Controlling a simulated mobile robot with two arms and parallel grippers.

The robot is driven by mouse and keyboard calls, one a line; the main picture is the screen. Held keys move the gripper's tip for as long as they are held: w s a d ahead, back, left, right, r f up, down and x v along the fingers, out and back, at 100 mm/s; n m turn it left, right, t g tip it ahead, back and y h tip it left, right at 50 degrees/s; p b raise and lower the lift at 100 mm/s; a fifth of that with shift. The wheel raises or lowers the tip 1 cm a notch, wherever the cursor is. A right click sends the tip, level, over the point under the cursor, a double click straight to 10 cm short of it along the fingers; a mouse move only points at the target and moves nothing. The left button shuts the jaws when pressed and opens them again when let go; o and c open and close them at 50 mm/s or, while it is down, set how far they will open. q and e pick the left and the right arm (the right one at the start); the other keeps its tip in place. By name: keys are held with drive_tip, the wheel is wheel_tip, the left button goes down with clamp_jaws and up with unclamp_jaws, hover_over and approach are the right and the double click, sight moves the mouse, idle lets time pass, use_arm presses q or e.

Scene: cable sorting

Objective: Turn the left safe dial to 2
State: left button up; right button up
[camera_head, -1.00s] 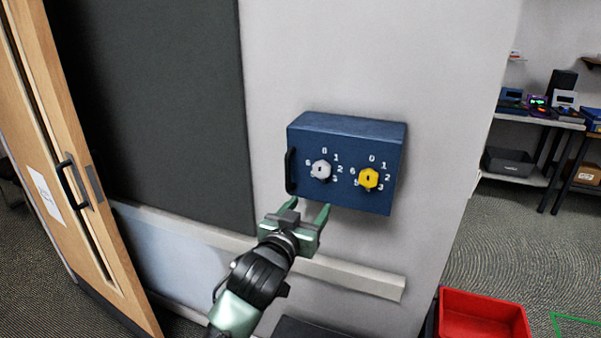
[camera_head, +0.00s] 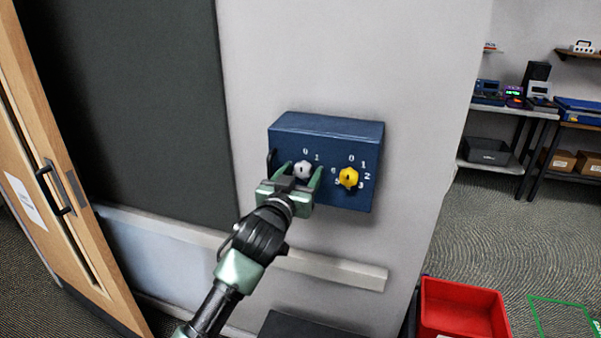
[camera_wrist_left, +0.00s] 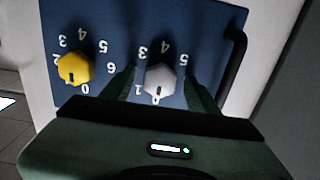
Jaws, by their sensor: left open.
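The blue safe (camera_head: 325,124) is on the pale wall and has two numbered dials. The right dial is yellow (camera_head: 348,177). My left gripper (camera_head: 301,174) is open, with one finger on each side of the silver dial. I cannot tell whether the fingers touch it. The gripper hides some of the left dial's numbers in the head view. My right gripper is not in view.
A black handle (camera_head: 271,162) is on the safe's left side. A pale rail (camera_head: 330,271) runs along the wall below. A wooden door (camera_head: 60,190) stands at the left. A red bin (camera_head: 462,310) is on the floor at the lower right, near shelves (camera_head: 510,110).

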use_arm(q)
clamp_jaws()
